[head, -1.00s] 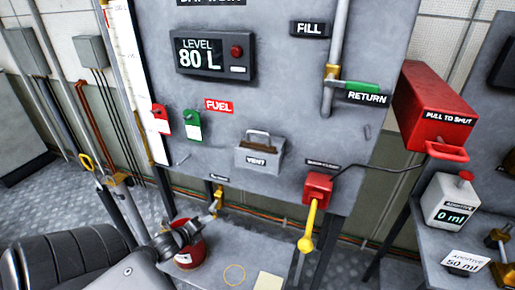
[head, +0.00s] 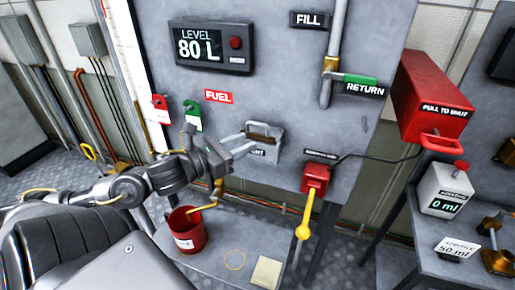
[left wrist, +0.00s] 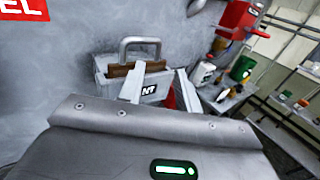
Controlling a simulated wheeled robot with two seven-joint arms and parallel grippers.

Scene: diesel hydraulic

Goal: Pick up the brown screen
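The brown screen (head: 261,139) sits in the top of the grey vent box (head: 275,149) on the tank's front panel. In the left wrist view its brown edge (left wrist: 155,66) shows below a grey handle (left wrist: 140,43), partly hidden by a finger. My left gripper (head: 249,143) is in front of the vent box, its fingers pointing at the box. In the left wrist view its two pale fingers (left wrist: 158,86) are apart with nothing held between them. I cannot tell whether they touch the box. My right gripper is not in view.
A red bucket (head: 188,234) stands on the low shelf below my left arm. A red valve with a yellow lever (head: 303,228) is right of the vent box. Green and red tags (head: 193,118) hang to the left. A red pull-to-shut box (head: 433,98) is at the right.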

